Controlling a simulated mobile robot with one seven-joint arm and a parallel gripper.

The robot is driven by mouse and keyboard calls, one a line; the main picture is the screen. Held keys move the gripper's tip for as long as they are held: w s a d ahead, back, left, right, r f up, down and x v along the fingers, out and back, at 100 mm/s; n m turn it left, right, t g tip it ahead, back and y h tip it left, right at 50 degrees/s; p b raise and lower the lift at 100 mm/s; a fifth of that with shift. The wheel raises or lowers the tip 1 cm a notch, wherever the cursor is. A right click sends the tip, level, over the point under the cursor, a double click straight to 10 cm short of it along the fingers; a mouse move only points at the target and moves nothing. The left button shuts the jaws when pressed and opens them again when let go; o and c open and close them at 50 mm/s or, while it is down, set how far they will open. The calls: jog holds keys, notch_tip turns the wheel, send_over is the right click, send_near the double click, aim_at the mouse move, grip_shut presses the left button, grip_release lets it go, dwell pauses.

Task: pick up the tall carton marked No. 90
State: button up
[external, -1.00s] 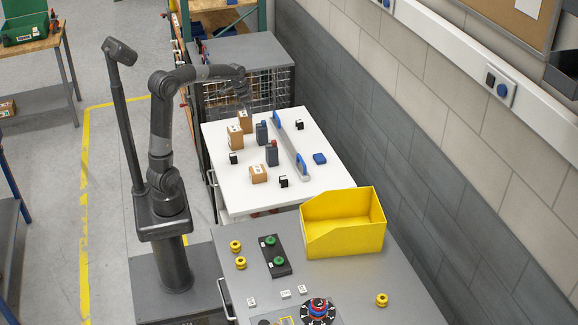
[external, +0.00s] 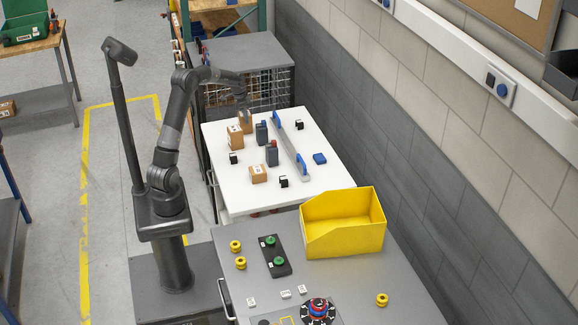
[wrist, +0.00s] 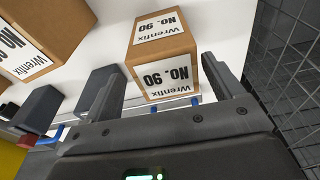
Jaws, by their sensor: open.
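A tall brown carton with white labels reading "Wrenfix No. 90" (wrist: 187,22) stands in the middle of the wrist view. In the external view it is the far carton (external: 246,127) on the white table, partly hidden by my gripper. My gripper (wrist: 166,88) is open, with one finger on each side of this carton's near end. It also shows above the carton in the external view (external: 243,110). I cannot tell whether a finger touches the carton. Another brown Wrenfix carton (wrist: 62,28) is at the upper left, its number partly cut off; it stands nearer in the external view (external: 235,136).
A low carton (external: 258,174) and small black boxes sit nearer. A wire cage (wrist: 290,60) is at right.

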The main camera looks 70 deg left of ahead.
jog(key=f, duration=0.5)
jog(key=shift+w+a+f, duration=0.1)
jog(key=shift+w+a, duration=0.2)
jog(key=shift+a, duration=0.05)
jog(key=c, duration=1.3)
